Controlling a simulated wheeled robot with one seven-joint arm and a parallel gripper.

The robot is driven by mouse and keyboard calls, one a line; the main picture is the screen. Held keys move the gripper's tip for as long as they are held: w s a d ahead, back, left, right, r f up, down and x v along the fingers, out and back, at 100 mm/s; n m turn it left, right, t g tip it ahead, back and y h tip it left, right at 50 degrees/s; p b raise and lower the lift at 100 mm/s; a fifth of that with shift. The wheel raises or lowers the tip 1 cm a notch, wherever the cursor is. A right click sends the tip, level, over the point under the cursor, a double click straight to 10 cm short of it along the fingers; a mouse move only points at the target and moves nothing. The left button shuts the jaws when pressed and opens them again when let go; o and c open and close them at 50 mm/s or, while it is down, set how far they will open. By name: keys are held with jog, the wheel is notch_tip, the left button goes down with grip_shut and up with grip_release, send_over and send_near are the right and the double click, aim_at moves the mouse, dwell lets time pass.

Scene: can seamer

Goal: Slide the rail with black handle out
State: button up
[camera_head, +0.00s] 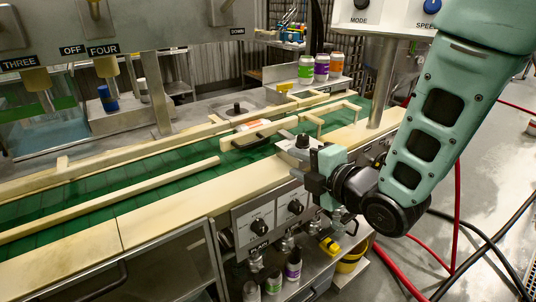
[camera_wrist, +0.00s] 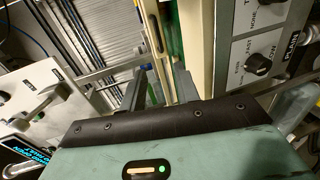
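Pale guide rails run along the green conveyor (camera_head: 130,182) in the head view. A black knob (camera_head: 237,108) stands on a metal plate on the far side, and a similar knob (camera_head: 302,141) stands on the near side beside my gripper. I cannot tell which of these is the rail's black handle. My gripper (camera_head: 312,172) is at the conveyor's near edge. In the wrist view its two dark fingers (camera_wrist: 158,88) are apart, with nothing clearly held between them. The tips are partly hard to see.
A control panel with black dials (camera_head: 262,222) is below the near edge. Several bottles (camera_head: 321,68) stand at the back, and more stand on a lower shelf. A metal post (camera_head: 384,85) rises behind my arm. Red hoses (camera_head: 457,205) lie on the right floor.

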aim_at(253, 144)
jog(key=p+x, duration=0.3)
jog(key=x, duration=1.4)
jog(key=shift+w+a+r+p, duration=0.1)
jog(key=shift+w+a+p, duration=0.1)
jog(key=shift+p, duration=0.2)
grip_shut()
